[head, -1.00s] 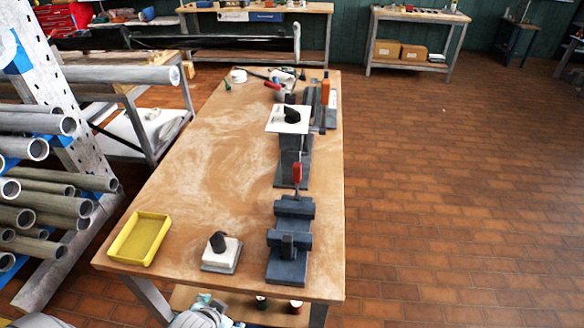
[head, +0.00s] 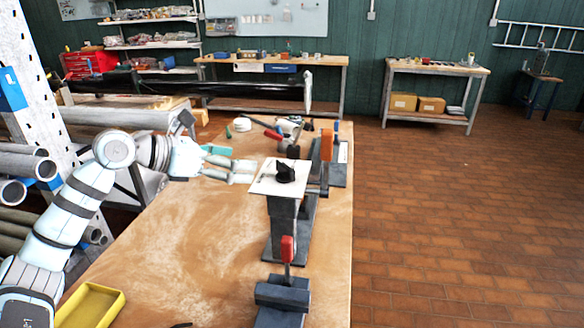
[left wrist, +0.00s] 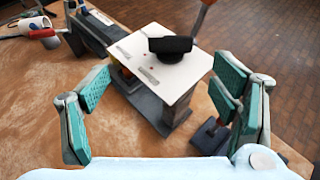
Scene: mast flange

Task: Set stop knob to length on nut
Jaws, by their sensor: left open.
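The black knob (head: 285,171) sits on a white square plate (head: 262,187) on top of a dark grey stand. In the left wrist view the knob (left wrist: 170,48) is near the far edge of the plate (left wrist: 150,92), which bears small grey labels and red marks too small to read. My left gripper (head: 247,171) is open and empty, just left of the plate at about its height. In the left wrist view the teal-padded fingers (left wrist: 163,76) are wide apart, with the plate and knob beyond and between them. My right gripper is not in view.
A dark vise (head: 283,292) with a red handle stands in front of the stand. A yellow tray (head: 92,305) is at the front left. An orange-handled tool (head: 326,145) rises behind the plate. Several metal pipes fill the rack at left. The table left of the stand is clear.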

